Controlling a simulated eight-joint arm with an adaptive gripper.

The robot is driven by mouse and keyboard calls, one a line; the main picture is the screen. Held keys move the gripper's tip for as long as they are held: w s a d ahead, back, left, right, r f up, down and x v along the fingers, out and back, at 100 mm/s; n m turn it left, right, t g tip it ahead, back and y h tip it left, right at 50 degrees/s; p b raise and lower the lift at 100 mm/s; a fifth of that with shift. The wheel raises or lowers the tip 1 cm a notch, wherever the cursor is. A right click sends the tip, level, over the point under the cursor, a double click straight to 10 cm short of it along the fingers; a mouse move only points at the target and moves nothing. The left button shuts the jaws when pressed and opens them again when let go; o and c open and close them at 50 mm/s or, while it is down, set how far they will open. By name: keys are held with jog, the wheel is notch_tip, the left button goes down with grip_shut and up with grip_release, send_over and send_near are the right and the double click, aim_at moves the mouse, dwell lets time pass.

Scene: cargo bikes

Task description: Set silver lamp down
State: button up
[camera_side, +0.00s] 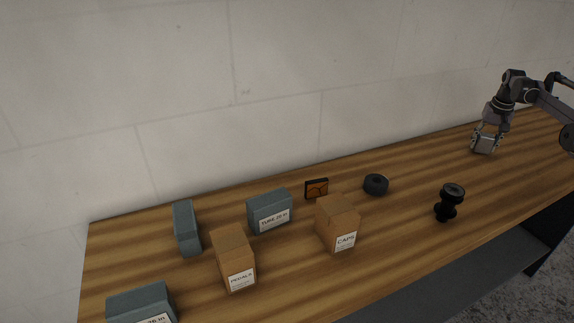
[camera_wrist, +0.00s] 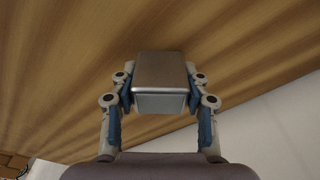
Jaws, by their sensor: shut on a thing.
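The silver lamp (camera_side: 485,144) is a small grey block at the right end of the wooden table, near the wall. In the side view my gripper (camera_side: 487,135) points down at it from above, with its fingers on either side. In the wrist view the lamp (camera_wrist: 160,82) sits between the two blue-padded fingers of my gripper (camera_wrist: 160,103), which are shut on it. The lamp is at or very close to the table top; I cannot tell whether its underside touches the wood.
The wooden table (camera_side: 400,245) is clear around the lamp. A black spool-shaped part (camera_side: 449,203) and a dark ring (camera_side: 376,184) stand to its left. Further left are brown boxes (camera_side: 338,222), grey-blue boxes (camera_side: 269,211) and a small black-and-orange item (camera_side: 316,188). The wall (camera_side: 300,80) runs behind.

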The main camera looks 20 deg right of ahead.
jog(key=shift+f, duration=0.3)
jog(key=o, duration=1.2)
jog(key=shift+o, duration=0.2)
notch_tip(320, 180, up, 11)
jog(key=s+a, duration=0.1)
jog(key=s+a+r+n+t, duration=0.2)
jog(key=a+r, duration=0.2)
jog(key=a, duration=0.9)
jog(key=s+a+r+n+t, duration=0.15)
jog(key=a+r, duration=0.35)
jog(key=a, duration=0.8)
jog(key=s+a+f+n+t, duration=0.1)
jog(key=s+a+f+n, duration=0.1)
jog(key=s+a+f, duration=0.4)
jog(key=s+a+f+n+t+y, duration=0.1)
jog(key=s+a+f+n, duration=0.2)
jog(key=s+a, duration=0.9)
notch_tip(320, 180, down, 4)
jog(key=shift+s+r, duration=0.15)
jog(key=shift+r, duration=0.05)
